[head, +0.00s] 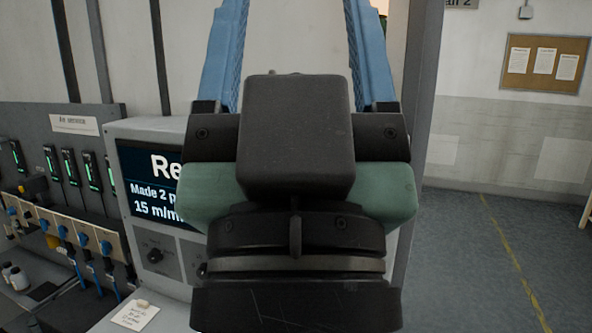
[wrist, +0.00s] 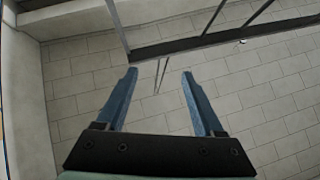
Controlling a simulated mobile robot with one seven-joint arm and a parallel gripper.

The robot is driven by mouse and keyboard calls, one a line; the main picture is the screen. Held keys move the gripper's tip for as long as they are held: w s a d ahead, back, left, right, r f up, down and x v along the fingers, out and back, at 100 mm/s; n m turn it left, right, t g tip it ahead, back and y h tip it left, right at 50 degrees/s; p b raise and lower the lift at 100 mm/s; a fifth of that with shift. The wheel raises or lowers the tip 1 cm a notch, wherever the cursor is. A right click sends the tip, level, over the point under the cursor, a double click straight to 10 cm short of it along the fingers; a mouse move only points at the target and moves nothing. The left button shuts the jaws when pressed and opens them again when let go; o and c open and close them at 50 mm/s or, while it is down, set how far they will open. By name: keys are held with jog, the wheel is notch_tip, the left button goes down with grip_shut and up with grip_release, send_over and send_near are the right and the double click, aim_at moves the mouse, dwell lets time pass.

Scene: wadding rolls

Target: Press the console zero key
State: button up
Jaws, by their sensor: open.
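The console (head: 127,232) is a light grey box at the left of the head view, partly hidden behind my gripper. Its dark screen (head: 140,181) shows white text starting "Re", then "Made 2 p" and "15 m/m", cut off by my gripper. A dark knob (head: 155,255) sits below the screen, and another control shows at the gripper's edge. I cannot make out a zero key. My gripper fills the middle of the head view, blue fingers pointing up. In the wrist view, my gripper (wrist: 159,74) is open and empty, facing a block wall.
A grey panel (head: 60,150) labelled "Air service" holds several green-lit gauges, with blue-handled valves (head: 84,240) below. A small note (head: 135,314) lies at the lower left. Dark metal bars (wrist: 200,42) cross the wrist view. Open floor (head: 465,260) with a yellow line lies right.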

grip_shut()
dwell(1.4)
